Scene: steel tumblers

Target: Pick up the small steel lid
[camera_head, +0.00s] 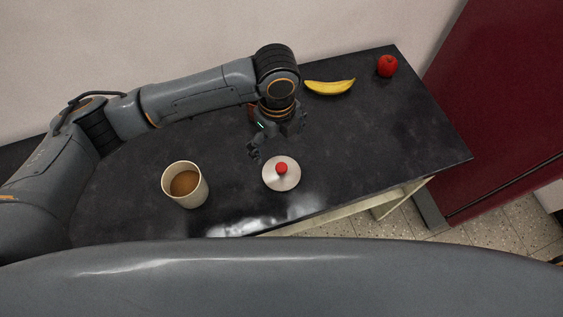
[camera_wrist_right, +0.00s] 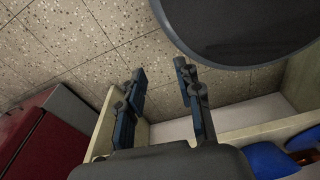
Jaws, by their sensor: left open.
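The small steel lid (camera_head: 284,184) is a round silvery disc with a red knob, lying flat on the dark table near its front edge in the head view. My left gripper (camera_head: 277,142) is open and empty just behind the lid, its fingers pointing down toward it; I cannot tell its exact height. My right gripper (camera_wrist_right: 164,103) shows in the right wrist view, its two fingers apart with nothing between them. The lid is not visible in that view.
A beige cup of brown drink (camera_head: 185,184) stands left of the lid. A banana (camera_head: 330,87) and a red apple (camera_head: 387,66) lie at the back right of the black table (camera_head: 400,130). Tiled floor (camera_wrist_right: 80,40) and a pale open compartment (camera_wrist_right: 230,118) show around my right gripper.

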